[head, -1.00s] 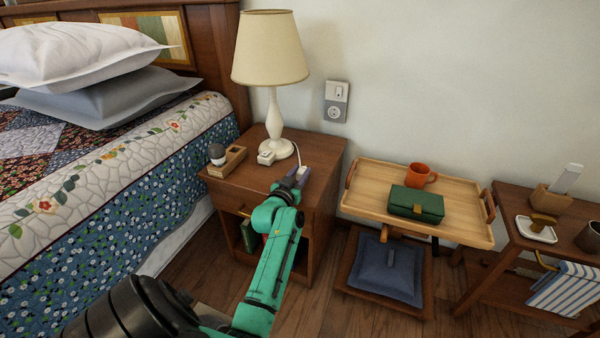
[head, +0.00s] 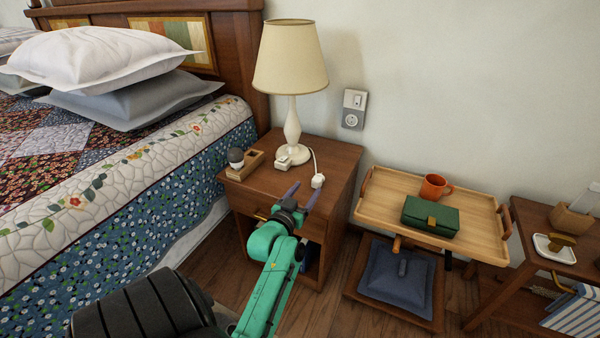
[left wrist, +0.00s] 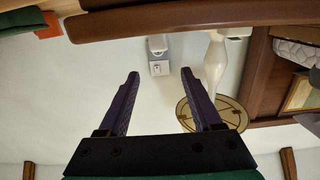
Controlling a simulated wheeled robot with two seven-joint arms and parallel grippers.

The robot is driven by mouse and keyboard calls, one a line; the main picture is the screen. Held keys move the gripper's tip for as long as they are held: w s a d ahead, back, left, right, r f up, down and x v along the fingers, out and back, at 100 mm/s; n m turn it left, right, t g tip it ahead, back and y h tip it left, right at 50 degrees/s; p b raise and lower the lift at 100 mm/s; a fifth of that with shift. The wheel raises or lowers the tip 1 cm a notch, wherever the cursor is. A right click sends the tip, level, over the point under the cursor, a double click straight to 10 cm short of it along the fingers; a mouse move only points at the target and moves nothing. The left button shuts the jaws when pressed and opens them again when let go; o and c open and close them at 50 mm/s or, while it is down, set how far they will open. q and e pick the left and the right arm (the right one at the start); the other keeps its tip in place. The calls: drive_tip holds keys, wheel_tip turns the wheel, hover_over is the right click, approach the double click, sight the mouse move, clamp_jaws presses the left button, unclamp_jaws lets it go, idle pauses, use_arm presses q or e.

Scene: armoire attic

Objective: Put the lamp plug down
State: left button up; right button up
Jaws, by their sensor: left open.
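The white lamp plug (head: 318,181) stands on the nightstand top (head: 338,163), near its front edge at the right. Its white cord (head: 314,160) runs back toward the cream-shaded lamp (head: 291,70). My left gripper (head: 304,192) is open and empty, its two purple fingers spread just in front of the plug, apart from it. In the left wrist view, the open fingers (left wrist: 163,77) show with nothing between them; that picture is upside down. The wall socket (head: 351,119) with a switch above it is on the wall behind the nightstand. My right gripper is out of view.
A small wooden holder (head: 245,167) with a dark-topped item and a small white block (head: 283,163) are also on the nightstand. To the right, a tray table (head: 385,195) holds an orange mug (head: 435,187) and a green box (head: 430,215). The bed (head: 130,190) is left.

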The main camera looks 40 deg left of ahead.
use_arm(q)
drive_tip(key=s+d+f+m+g+h, duration=0.2)
drive_tip(key=s+d+f+g+h, duration=0.1)
drive_tip(key=d+f, duration=0.35)
drive_tip(key=s+d+f+m+g+h, duration=0.2)
drive_tip(key=s+d+f+g+h, duration=0.15)
drive_tip(key=d+f, duration=0.35)
drive_tip(key=s+d+f+m+g, duration=0.1)
drive_tip(key=s+d+f+g, duration=0.1)
drive_tip(key=s+d+g, duration=0.2)
drive_tip(key=s+d+f+g, duration=0.3)
drive_tip(key=s+d+g, duration=0.1)
drive_tip(key=s, duration=0.6)
drive_tip(key=shift+s+f+m, duration=0.3)
drive_tip(key=shift+s+m, duration=0.1)
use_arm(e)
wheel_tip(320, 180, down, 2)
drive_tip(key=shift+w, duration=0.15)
use_arm(q)
drive_tip(key=shift+d, duration=0.1)
